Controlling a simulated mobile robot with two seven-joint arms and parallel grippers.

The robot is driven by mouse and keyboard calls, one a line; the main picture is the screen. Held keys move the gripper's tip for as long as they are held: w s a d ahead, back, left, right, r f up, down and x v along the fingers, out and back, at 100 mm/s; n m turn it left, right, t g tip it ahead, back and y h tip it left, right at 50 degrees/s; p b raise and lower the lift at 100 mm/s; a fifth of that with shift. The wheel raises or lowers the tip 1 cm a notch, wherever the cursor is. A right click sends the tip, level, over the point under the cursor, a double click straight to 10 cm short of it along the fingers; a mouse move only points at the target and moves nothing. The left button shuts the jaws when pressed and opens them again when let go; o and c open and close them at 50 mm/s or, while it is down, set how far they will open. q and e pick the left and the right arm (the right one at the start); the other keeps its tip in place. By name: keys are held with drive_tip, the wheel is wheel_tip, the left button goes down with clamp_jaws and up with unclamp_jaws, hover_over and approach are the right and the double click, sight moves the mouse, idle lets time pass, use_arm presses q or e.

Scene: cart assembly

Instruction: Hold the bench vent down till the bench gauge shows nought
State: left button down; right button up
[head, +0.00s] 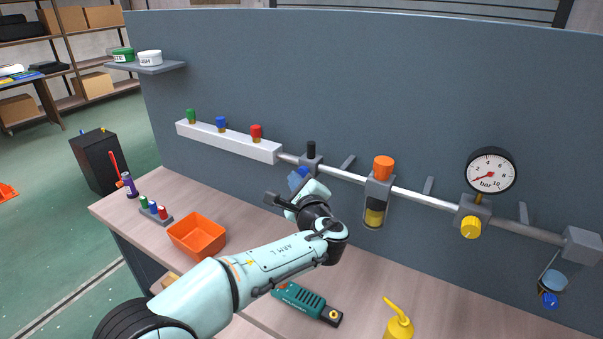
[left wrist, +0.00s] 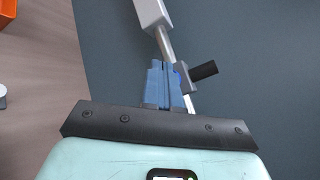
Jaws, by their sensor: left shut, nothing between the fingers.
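The round bench gauge (head: 490,173) has a white dial marked bar. Its red needle points to the lower left, at the low end; the exact reading is too small to tell. A grey fitting with a black cap (head: 311,149) sits on the pipe and may be the bench vent; no label shows. The black cap (left wrist: 203,70) is also in the left wrist view. My left gripper (head: 296,180) is shut and empty, just below that fitting. In the left wrist view its blue fingers (left wrist: 165,82) are beside the fitting; contact cannot be told.
The pipe (head: 420,197) also carries an orange-capped filter (head: 382,170), a yellow knob (head: 471,227) and a blue valve (head: 550,299). On the bench are an orange bin (head: 197,236), a green tool (head: 305,302) and a yellow oil can (head: 398,324).

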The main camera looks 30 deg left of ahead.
use_arm(q)
drive_tip(key=shift+w, duration=0.25)
drive_tip(key=shift+w, duration=0.45)
idle(0.6)
idle(0.4)
drive_tip(key=shift+s+b, duration=0.45)
drive_tip(key=shift+s, duration=0.45)
drive_tip(key=s+b, duration=0.3)
drive_tip(key=s, duration=0.2)
drive_tip(key=shift+a, duration=0.2)
idle(0.7)
